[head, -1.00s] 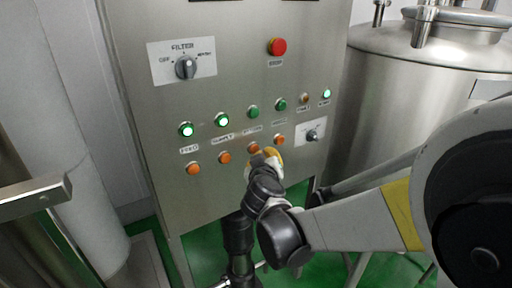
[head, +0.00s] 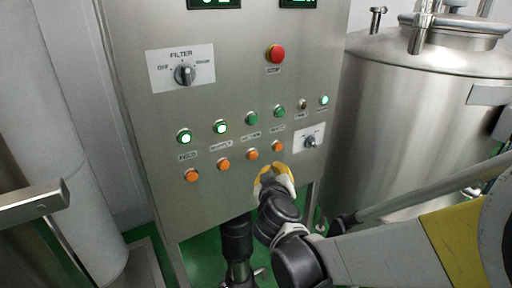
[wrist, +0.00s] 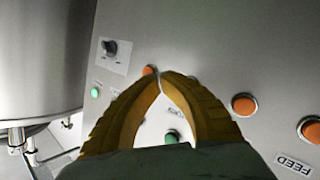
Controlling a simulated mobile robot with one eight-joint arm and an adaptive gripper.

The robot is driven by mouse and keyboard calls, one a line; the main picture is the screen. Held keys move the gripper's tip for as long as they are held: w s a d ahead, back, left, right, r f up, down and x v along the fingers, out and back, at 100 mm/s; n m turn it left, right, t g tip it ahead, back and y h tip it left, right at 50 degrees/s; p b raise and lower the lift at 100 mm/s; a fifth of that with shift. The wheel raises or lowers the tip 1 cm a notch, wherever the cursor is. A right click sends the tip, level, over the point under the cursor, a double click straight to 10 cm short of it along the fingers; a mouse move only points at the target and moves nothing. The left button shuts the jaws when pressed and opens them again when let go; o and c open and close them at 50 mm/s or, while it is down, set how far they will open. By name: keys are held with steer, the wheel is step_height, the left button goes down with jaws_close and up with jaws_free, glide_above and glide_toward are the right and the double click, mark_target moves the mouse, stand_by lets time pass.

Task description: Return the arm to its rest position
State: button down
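My gripper (head: 274,168) is in front of the lower part of the steel control panel (head: 165,115) in the head view. Its yellow fingers also show in the wrist view (wrist: 159,76), arched, with their tips together and nothing held between them. In the wrist view the tips overlap an orange button; whether they touch the panel cannot be told. In the head view the black wrist links run down and right from the gripper to the pale arm link (head: 395,250) with its yellow band.
The panel bears a filter knob (head: 184,74), a red stop button (head: 275,54), green buttons, several orange buttons and a small selector (head: 309,141). A steel tank (head: 410,120) stands right. A metal handle (head: 35,203) juts in at left. Green floor shows below.

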steer(key=shift+d, duration=0.1)
steer(key=s+d+m+g+h, duration=0.2)
steer(key=s+d+m+g, duration=0.15)
steer(key=s+d, duration=0.85)
steer(key=s+d+f+g+y, duration=0.1)
steer(key=s+d+g, duration=0.1)
steer(key=s, duration=0.5)
steer(key=s+d+f+m+g+y, duration=0.1)
steer(key=s+d+f+g, duration=0.1)
steer(key=s, duration=0.5)
steer(key=shift+f+g, duration=0.15)
steer(key=shift+g, duration=0.2)
steer(key=shift+m, duration=0.25)
